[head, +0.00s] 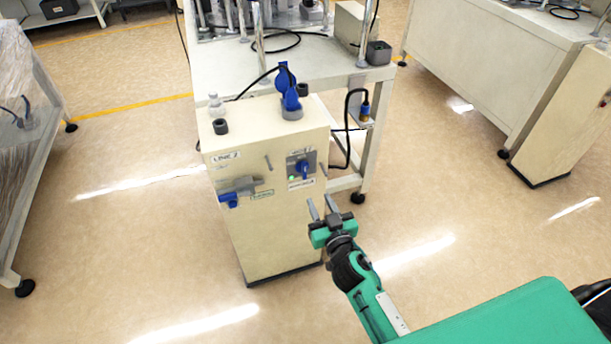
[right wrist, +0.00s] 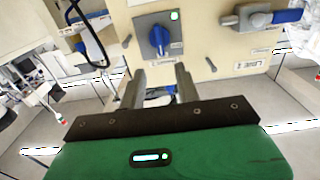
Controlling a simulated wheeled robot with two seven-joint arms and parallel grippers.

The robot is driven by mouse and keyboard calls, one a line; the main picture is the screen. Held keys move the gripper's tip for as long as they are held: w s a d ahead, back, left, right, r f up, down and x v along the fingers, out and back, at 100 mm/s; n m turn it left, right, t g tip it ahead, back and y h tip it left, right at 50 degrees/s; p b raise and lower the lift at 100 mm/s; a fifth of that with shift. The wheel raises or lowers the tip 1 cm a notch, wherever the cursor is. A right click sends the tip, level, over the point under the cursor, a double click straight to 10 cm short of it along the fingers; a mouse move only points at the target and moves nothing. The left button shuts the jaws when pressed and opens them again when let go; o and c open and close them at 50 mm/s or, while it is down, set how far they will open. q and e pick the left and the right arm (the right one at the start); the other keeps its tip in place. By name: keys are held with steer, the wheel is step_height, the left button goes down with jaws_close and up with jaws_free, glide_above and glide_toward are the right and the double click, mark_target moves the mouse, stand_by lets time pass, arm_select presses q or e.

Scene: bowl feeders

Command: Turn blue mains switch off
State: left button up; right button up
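The blue mains switch (head: 302,167) is a rotary knob on a grey plate on the front of the cream cabinet (head: 262,235). A small green lamp (head: 291,178) glows on the plate. The knob's handle looks roughly upright. In the right wrist view, which is turned over, the knob (right wrist: 159,39) is beyond the fingertips. My right gripper (head: 322,206) is in front of the cabinet, below and right of the switch. Its two fingers are apart with nothing between them, and it appears not to touch the switch. My left gripper is not in view.
A grey valve with a blue lever (head: 229,199) is left of the switch. Short pegs stick out of the cabinet front near the switch. A blue fitting (head: 289,95) stands on the cabinet top. A white workbench (head: 345,76) is behind; the floor in front is clear.

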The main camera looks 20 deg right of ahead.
mark_target(305, 172)
steer(key=w, duration=1)
steer(key=shift+w+a, duration=0.2)
steer(key=shift+w, duration=0.2)
jaws_close()
